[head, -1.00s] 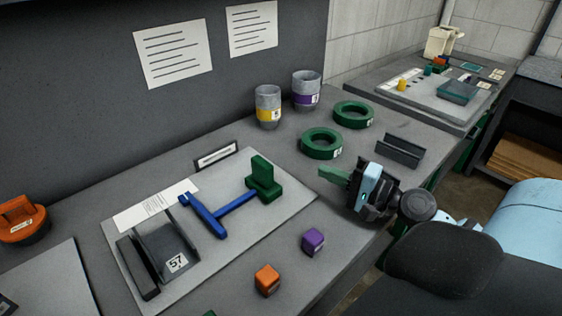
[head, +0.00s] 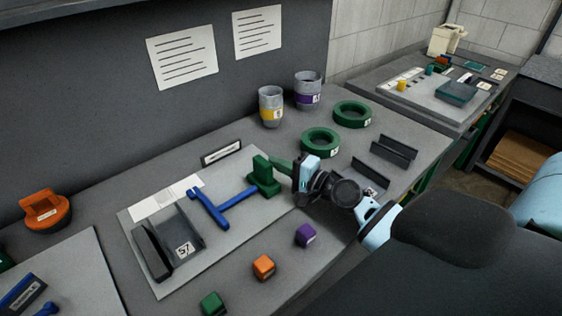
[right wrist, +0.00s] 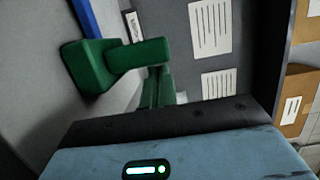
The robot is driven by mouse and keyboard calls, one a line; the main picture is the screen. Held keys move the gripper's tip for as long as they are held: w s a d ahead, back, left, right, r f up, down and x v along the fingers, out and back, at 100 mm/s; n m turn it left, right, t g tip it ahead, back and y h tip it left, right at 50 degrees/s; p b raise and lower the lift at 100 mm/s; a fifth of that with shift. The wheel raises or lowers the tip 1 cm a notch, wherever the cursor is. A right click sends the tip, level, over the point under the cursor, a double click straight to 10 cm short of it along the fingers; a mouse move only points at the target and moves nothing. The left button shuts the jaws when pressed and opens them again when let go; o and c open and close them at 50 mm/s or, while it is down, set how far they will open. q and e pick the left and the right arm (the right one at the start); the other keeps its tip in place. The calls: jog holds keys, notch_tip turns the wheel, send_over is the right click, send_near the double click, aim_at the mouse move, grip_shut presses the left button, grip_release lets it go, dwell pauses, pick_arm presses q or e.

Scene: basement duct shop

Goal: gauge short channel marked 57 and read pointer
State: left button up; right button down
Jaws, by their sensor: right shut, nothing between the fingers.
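The short grey channel marked 57 (head: 188,228) lies on a light grey board, with a dark bar (head: 150,250) along its left side. A blue T-shaped piece (head: 222,213) lies just right of the channel, its stem reaching to an upright green block (head: 263,172). The green block also shows in the right wrist view (right wrist: 88,66). My right gripper (head: 276,164) is shut and empty, its green fingertips close beside the green block. I cannot tell whether they touch it. No pointer reading is legible. My left gripper is out of view.
Orange (head: 263,267), purple (head: 306,235) and green (head: 212,303) cubes lie along the front edge. Green rings (head: 320,141), two cups and other dark channels (head: 394,148) stand behind and right. An orange holder (head: 46,210) is at left.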

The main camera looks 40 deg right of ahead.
jog(key=shift+f, duration=0.1)
jog(key=a+p, duration=0.1)
jog(key=a, duration=0.1)
jog(key=a+p, duration=0.1)
jog(key=a, duration=0.1)
jog(key=a+p, duration=0.1)
jog(key=a, duration=0.2)
jog(key=shift+s+r, duration=0.25)
jog(key=shift+r, duration=0.1)
jog(key=shift+a+f, duration=0.1)
jog(key=shift+a, duration=0.1)
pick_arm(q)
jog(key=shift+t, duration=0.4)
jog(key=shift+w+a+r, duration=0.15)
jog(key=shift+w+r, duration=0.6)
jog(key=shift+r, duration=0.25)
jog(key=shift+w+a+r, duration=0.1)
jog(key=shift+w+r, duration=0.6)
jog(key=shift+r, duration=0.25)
pick_arm(e)
jog(key=shift+s+f, duration=0.1)
jog(key=shift+f, duration=0.15)
jog(key=shift+d, duration=0.1)
